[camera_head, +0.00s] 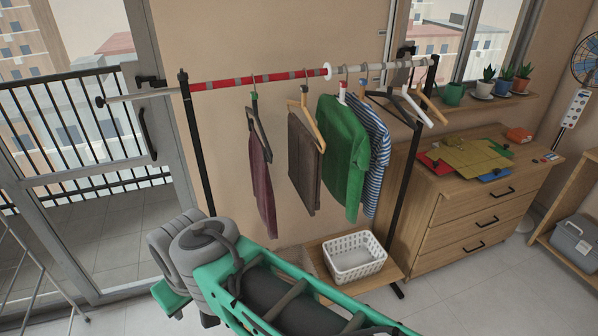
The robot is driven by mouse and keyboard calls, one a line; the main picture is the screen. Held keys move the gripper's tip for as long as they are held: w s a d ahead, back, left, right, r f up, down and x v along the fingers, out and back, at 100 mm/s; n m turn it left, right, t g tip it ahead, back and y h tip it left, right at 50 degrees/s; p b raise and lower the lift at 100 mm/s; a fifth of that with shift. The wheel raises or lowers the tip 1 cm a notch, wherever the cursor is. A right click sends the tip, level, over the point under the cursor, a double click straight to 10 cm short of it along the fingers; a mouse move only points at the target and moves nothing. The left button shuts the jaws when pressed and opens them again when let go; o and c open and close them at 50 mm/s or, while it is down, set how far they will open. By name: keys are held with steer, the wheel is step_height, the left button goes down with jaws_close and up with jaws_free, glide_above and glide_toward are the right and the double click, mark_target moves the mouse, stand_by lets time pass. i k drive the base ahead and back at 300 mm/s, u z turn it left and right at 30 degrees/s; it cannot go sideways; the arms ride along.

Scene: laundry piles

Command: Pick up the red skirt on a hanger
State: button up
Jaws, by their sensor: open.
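The red skirt (262,190) is a dark maroon piece that hangs folded and narrow on a dark hanger (259,130) with a green part near its hook. The hanger hangs from the red and grey rail (245,82) of the clothes rack, left of the other clothes. My arm shows large at the bottom, in front of and below the rack, apart from the skirt. My gripper cannot be made out in this view. The skirt is not covered by my arm.
Brown trousers (303,165), a green shirt (342,150) and a striped shirt (375,140) hang to the right, with empty hangers beyond. A white basket (355,257) sits on the rack's low shelf. A dresser (470,205) stands right. A glass door is left.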

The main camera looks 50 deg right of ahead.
mark_target(259, 156)
steer(key=z, duration=1.15)
steer(key=k, duration=0.5)
steer(key=u, duration=2.25)
steer(key=i, duration=1.3)
steer(key=z, duration=2.05)
